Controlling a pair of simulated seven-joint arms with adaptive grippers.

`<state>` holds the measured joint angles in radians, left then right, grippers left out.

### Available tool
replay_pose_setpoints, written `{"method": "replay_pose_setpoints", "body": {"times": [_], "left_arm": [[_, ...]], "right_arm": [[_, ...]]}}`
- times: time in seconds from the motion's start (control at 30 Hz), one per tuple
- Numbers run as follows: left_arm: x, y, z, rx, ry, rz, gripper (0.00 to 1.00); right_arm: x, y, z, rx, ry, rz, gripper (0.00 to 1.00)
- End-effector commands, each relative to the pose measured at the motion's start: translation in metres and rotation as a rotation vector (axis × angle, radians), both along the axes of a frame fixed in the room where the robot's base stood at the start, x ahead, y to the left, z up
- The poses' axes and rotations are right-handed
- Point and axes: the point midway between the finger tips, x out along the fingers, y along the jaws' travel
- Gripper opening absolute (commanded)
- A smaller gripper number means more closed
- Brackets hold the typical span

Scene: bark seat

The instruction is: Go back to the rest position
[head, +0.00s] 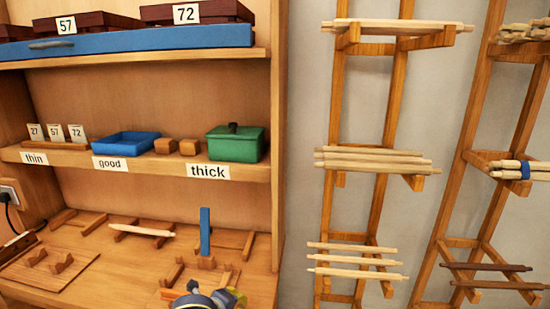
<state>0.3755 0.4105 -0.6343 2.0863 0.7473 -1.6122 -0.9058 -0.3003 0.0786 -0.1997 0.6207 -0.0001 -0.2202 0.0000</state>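Neither of my grippers can be made out in the head view. A workbench (110,228) in a wooden cabinet fills the lower left. On it a pale turned stick (142,230) lies across wooden supports. An upright blue piece (205,228) stands to its right. A grey, yellow and blue object (208,299) is cut off by the bottom edge; I cannot tell what it is.
A shelf holds a blue tray (126,144), a green lidded box (236,144) and number cards (55,133). Dark crates (200,12) stand above. Wooden racks with sticks (373,160) stand at the right, against a grey wall. Blocks and supports (50,261) occupy parts of the bench.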

Motion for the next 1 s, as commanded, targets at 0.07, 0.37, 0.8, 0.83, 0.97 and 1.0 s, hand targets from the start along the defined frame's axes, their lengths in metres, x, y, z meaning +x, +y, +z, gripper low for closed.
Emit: {"method": "replay_pose_setpoints", "body": {"times": [0.07, 0.37, 0.8, 0.83, 0.97, 1.0], "left_arm": [[-0.02, 0.004, -0.014, -0.068, 0.022, 0.089, 0.0], [-0.092, 0.046, -0.053, -0.289, 0.076, 0.487, 0.0], [-0.216, 0.143, -0.087, -0.46, 0.075, 1.07, 0.0], [-0.222, 0.148, -0.088, -0.463, 0.073, 1.096, 0.0], [-0.246, 0.166, -0.089, -0.473, 0.058, 1.187, 0.0], [-0.252, 0.171, -0.089, -0.475, 0.053, 1.212, 0.0]], "right_arm": [[0.0, 0.0, 0.0, 0.0, 0.0, 0.0, 0.48], [0.0, -0.001, 0.0, 0.0, 0.0, 0.0, 0.48], [0.0, -0.002, 0.0, -0.001, 0.001, 0.001, 0.48], [0.0, -0.002, 0.0, -0.001, 0.001, 0.001, 0.48], [0.0, -0.002, 0.0, -0.001, 0.001, 0.001, 0.48], [0.0, -0.002, 0.0, -0.001, 0.001, 0.001, 0.48]]}}
